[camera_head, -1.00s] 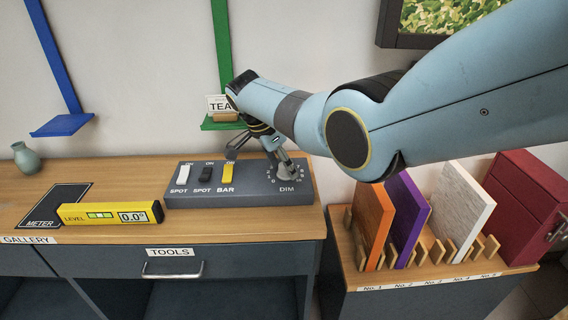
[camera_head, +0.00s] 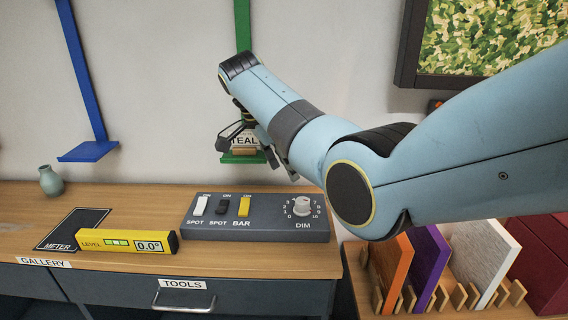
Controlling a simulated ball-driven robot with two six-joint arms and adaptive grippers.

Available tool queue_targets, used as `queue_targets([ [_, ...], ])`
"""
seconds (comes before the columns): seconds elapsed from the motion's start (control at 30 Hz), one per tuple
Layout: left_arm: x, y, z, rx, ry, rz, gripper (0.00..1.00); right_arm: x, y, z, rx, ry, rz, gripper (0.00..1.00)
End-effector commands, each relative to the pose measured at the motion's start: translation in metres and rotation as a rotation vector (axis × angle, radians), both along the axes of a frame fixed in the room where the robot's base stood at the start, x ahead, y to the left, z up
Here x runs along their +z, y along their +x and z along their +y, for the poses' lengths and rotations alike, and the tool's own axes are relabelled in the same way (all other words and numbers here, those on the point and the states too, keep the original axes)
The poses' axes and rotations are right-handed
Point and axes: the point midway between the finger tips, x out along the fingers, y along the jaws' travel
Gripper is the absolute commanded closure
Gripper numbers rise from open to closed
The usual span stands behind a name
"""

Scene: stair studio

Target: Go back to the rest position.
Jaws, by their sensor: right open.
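My right arm comes in from the right in the head view. Its gripper (camera_head: 258,148) is open and empty. It is raised above the dark switch box (camera_head: 258,226) and shows in front of the green bracket and the TEAL sign. The box has a white and a black switch labelled SPOT, a yellow BAR switch (camera_head: 244,206) and a DIM knob (camera_head: 302,206). The gripper is clear of the knob. My left gripper is not in view.
A yellow level (camera_head: 125,242) lies by the METER mat (camera_head: 58,232) on the wooden counter. A small vase (camera_head: 50,181) stands behind. Coloured panels stand in a rack (camera_head: 362,268) at the right. A framed picture (camera_head: 490,40) and a blue bracket (camera_head: 88,151) are on the wall.

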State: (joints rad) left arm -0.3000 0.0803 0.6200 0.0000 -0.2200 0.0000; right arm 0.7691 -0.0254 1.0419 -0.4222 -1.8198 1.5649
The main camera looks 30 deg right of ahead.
Motion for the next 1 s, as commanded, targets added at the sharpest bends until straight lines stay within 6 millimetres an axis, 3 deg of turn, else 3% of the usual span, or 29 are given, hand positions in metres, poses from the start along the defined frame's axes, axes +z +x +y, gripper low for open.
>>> queue_targets([
  [0.53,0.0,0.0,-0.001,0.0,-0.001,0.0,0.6,0.002,0.0,0.001,0.001,0.0,0.0,0.42],
  [0.67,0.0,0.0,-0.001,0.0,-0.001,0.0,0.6,-0.015,-0.013,-0.001,0.062,0.013,0.014,0.42],
  [0.77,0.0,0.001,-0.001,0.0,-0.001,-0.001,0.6,-0.047,-0.043,-0.004,0.204,0.04,0.042,0.42],
  [0.9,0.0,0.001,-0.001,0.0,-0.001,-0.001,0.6,-0.09,-0.111,-0.005,0.524,0.075,0.08,0.42],
  [1.0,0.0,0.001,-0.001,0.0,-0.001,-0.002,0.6,-0.106,-0.166,-0.002,0.775,0.082,0.104,0.42],
])
